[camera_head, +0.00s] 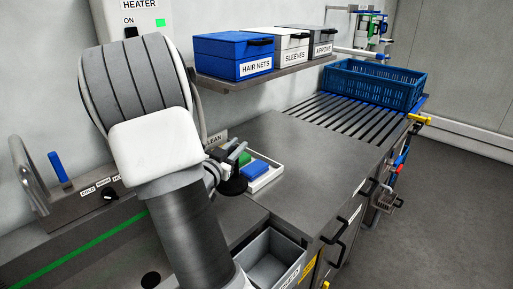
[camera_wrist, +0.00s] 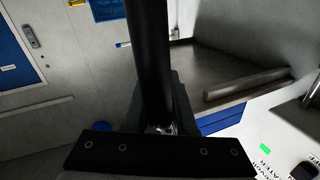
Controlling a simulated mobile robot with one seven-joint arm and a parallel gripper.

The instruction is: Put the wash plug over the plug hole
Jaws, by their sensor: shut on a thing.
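The wash plug (camera_head: 234,186) appears as a dark round piece at the end of my arm in the head view, beside a white tray. My gripper (camera_head: 226,164) is shut on it, partly hidden by my own wrist. In the wrist view a dark upright shaft (camera_wrist: 148,60) stands in front of the gripper's dark mount; I cannot tell whether it is part of the plug. The plug hole (camera_head: 151,279) is a dark round opening in the sink floor at the bottom of the head view, left of my arm. The plug is up and to the right of the hole, apart from it.
A white tray (camera_head: 275,179) holds blue and green items right of the plug. A grey bin (camera_head: 272,262) sits at the front. A tap (camera_head: 27,172) and blue lever stand at left. A shelf with labelled boxes and a blue crate (camera_head: 372,84) are behind.

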